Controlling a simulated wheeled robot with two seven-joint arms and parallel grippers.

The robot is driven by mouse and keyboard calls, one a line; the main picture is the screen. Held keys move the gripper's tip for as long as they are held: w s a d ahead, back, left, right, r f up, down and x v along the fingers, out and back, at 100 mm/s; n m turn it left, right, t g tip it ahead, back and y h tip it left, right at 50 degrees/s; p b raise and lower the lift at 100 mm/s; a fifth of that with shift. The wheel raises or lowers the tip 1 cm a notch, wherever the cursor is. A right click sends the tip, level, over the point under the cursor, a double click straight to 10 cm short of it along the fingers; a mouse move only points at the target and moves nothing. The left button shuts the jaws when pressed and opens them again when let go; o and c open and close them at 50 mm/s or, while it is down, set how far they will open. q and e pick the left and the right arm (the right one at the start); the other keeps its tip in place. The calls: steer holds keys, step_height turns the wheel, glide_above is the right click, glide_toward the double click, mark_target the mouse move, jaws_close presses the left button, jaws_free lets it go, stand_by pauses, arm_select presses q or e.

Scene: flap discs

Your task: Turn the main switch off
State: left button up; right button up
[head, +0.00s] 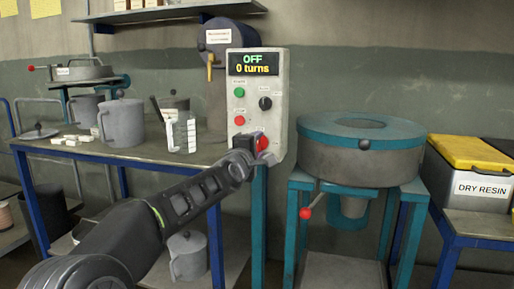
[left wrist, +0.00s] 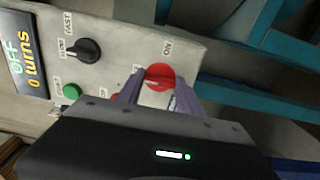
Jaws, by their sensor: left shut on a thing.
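The grey control box (head: 277,100) stands at the table's right end, and its display (head: 253,64) reads "OFF" and "0 turns". The red main switch (head: 262,143) is a round knob low on the box's face. In the left wrist view the red knob (left wrist: 160,76) shows a pale mark, with the label "ON" beside it. My left gripper (head: 257,154) is shut on this knob, one finger on each side, and hides part of it. My right gripper is in neither view.
A green button (head: 239,92), a red button (head: 239,120) and a black speed knob (head: 265,103) sit above the switch. Jugs, such as a grey one (head: 122,122), stand on the left table. A teal-topped round machine (head: 362,150) stands close on the right.

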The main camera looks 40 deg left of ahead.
arm_select(q)
steer(key=o, duration=1.4)
steer(key=shift+c, duration=0.2)
steer(key=v, duration=0.7)
steer(key=shift+s+p, duration=0.3)
steer(key=shift+s, duration=0.1)
steer(key=shift+d+f, duration=0.1)
